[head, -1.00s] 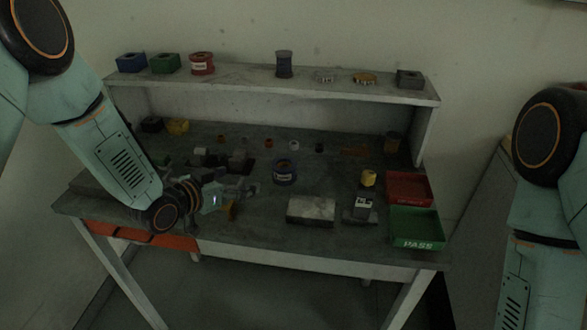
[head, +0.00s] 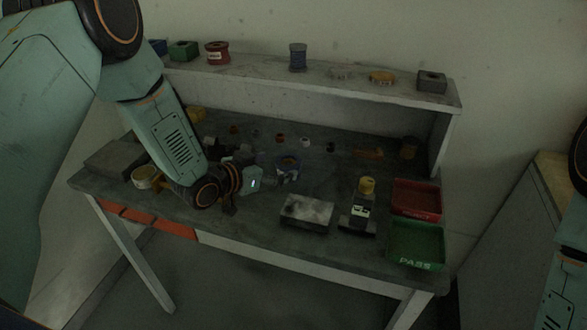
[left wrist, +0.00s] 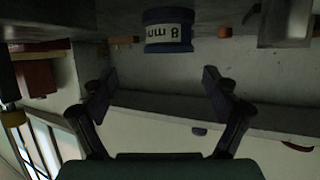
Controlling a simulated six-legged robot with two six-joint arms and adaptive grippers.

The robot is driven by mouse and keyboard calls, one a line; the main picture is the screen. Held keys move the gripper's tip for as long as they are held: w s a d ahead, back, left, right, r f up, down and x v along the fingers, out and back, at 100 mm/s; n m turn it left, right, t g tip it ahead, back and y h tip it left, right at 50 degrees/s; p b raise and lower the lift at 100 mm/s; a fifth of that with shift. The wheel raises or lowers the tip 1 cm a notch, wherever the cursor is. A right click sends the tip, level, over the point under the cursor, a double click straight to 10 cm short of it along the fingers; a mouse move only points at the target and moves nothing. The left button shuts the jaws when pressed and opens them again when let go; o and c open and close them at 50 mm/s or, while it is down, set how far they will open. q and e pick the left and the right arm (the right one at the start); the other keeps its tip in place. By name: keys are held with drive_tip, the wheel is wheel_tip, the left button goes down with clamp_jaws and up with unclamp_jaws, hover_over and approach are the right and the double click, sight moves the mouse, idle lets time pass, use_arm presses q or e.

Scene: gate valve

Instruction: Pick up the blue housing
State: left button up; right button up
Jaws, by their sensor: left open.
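The blue housing (head: 288,166), a short round blue piece with a pale label band, stands on the workbench (head: 245,228) near its middle. In the left wrist view the housing (left wrist: 168,31) appears upside down, with its label facing the camera. My left gripper (head: 275,181) is beside the housing on its near left side and partly overlaps it in the head view. In the left wrist view the left gripper (left wrist: 161,84) is open and empty. The housing lies ahead of the gap between its fingers, not between them. My right gripper is out of view.
A grey block (head: 307,211) and a dark device with a yellow top (head: 359,212) stand right of the housing. A red tray (head: 416,199) and a green PASS tray (head: 416,245) lie at the right. Small parts and a raised shelf (head: 330,86) are behind.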

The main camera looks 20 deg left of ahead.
sight(289, 162)
use_arm(q)
drive_tip(key=shift+w+f, duration=0.3)
drive_tip(key=shift+w, duration=0.05)
drive_tip(key=shift+a+x, duration=0.2)
drive_tip(key=shift+x, duration=1.05)
drive_tip(key=shift+a+x, duration=0.15)
drive_tip(key=shift+x, duration=1.05)
drive_tip(key=shift+w+a+f, duration=0.1)
drive_tip(key=shift+f, duration=0.1)
drive_tip(key=shift+a, duration=0.1)
drive_tip(key=shift+c, duration=0.7)
drive_tip(key=c, duration=1.7)
drive_tip(key=shift+w+r, duration=0.1)
drive_tip(key=shift+r, duration=0.05)
